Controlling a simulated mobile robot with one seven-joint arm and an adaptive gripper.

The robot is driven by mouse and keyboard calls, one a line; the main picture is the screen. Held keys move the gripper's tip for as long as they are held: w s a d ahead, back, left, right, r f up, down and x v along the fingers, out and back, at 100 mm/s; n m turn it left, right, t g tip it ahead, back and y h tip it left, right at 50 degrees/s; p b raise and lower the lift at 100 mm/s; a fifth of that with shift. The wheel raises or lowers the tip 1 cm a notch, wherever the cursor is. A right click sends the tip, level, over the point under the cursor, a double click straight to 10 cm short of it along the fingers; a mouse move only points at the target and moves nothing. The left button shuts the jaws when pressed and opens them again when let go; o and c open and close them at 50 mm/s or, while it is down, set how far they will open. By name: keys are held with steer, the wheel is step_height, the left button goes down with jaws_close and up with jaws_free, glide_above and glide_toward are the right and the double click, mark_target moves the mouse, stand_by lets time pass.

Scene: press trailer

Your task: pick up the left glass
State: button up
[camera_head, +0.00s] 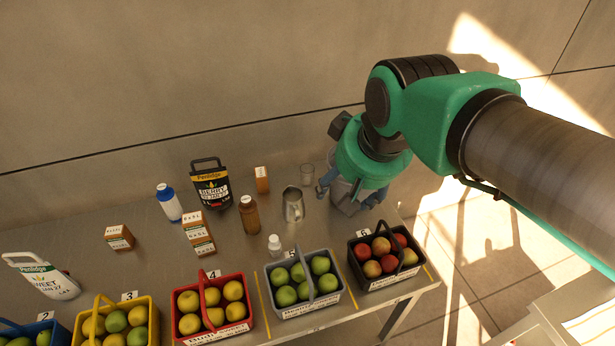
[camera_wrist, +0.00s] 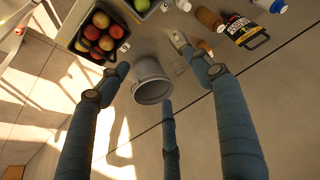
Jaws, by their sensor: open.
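A small clear glass (camera_head: 307,174) stands near the back of the metal table, just left of my gripper. It shows faintly in the wrist view (camera_wrist: 180,68), between the grey bucket and one finger. I make out only this one glass. My gripper (camera_head: 348,194) points down over the right end of the table, with its fingers spread and nothing held. In the wrist view my gripper (camera_wrist: 160,77) has its fingers spread around the view of a grey bucket (camera_wrist: 152,90). Whether any finger touches the bucket is unclear. My arm partly hides the bucket in the head view.
A metal jug (camera_head: 293,206) stands left of my gripper. A brown bottle (camera_head: 250,216), orange-white boxes (camera_head: 198,236) and a dark pouch (camera_head: 211,188) stand farther left. Fruit baskets, including a black one (camera_head: 386,281), line the front edge. The wall is close behind.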

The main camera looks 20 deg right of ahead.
steer(key=w+r+g, duration=0.1)
steer(key=w, duration=1)
steer(key=n+g+p, duration=0.1)
steer(key=g+p, duration=0.3)
glide_above(307, 175)
steer(key=w+d, duration=0.1)
steer(key=w, duration=0.2)
step_height(307, 175, down, 25)
steer(key=shift+s+f, duration=0.2)
step_height(307, 175, down, 9)
steer(key=shift+r, duration=0.2)
